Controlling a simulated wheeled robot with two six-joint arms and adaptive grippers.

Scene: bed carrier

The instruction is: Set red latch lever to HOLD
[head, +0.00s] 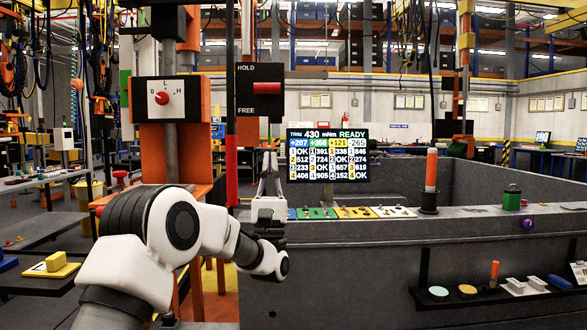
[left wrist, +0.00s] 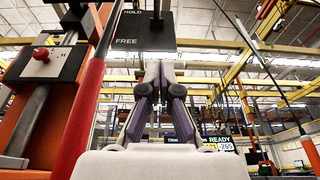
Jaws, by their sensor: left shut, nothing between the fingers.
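The red latch lever (head: 268,87) sits on a black box (head: 260,115) marked HOLD at the top and FREE at the bottom. The lever lies level between the two words. My left gripper (head: 268,155) points up below the box, shut and empty, with a gap between its tips and the lever. The lever cannot be made out clearly there. My right gripper is in neither view.
A red-sleeved pole (head: 231,170) stands just left of my left gripper. A white dial panel (head: 162,98) with a red knob is further left. A lit screen (head: 328,155) is close on the right, above colored plates on a grey ledge (head: 460,220).

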